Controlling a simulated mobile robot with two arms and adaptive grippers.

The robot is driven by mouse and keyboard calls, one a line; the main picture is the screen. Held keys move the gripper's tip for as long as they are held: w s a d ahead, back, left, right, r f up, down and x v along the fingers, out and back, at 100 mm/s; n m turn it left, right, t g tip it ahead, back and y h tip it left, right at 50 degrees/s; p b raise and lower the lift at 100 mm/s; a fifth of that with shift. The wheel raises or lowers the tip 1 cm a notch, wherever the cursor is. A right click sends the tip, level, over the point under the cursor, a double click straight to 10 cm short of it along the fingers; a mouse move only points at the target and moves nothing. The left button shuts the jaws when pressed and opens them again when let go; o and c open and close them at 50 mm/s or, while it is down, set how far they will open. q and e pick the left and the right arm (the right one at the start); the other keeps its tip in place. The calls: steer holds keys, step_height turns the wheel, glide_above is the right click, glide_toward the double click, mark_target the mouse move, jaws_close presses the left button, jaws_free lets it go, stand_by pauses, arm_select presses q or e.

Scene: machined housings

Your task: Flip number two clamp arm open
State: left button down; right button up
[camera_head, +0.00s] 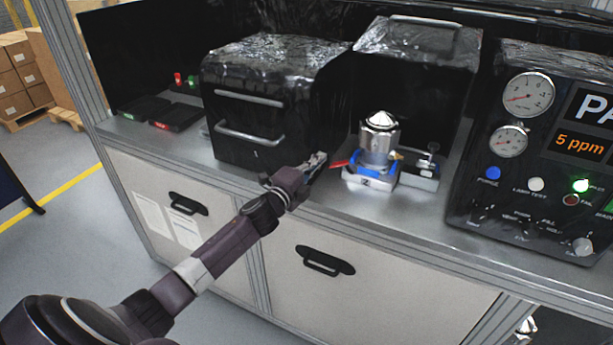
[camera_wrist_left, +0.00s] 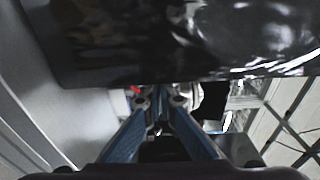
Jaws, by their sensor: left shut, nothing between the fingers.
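The number two fixture (camera_head: 366,184) is a blue-and-white block with a "2" on its front, standing on the grey bench. A silver machined housing (camera_head: 379,138) sits upright in it. A red clamp handle (camera_head: 341,163) sticks out to the left of the fixture; a small red bit (camera_wrist_left: 135,90) shows in the left wrist view. My left gripper (camera_head: 321,157) is shut and empty, just left of the red handle. I cannot tell whether it touches the handle. In the left wrist view its fingertips (camera_wrist_left: 160,101) are close together. My right gripper is not in view.
A black box with two bar handles (camera_head: 250,110) stands left of the fixture, close to my left gripper. A small metal toggle device (camera_head: 425,170) stands to the right. A gauge panel (camera_head: 530,150) fills the right of the bench. The bench's front strip is clear.

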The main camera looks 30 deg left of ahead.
arm_select(q)
steer(key=s, duration=1.1)
steer(key=shift+d, duration=0.4)
steer(key=shift+f, duration=0.25)
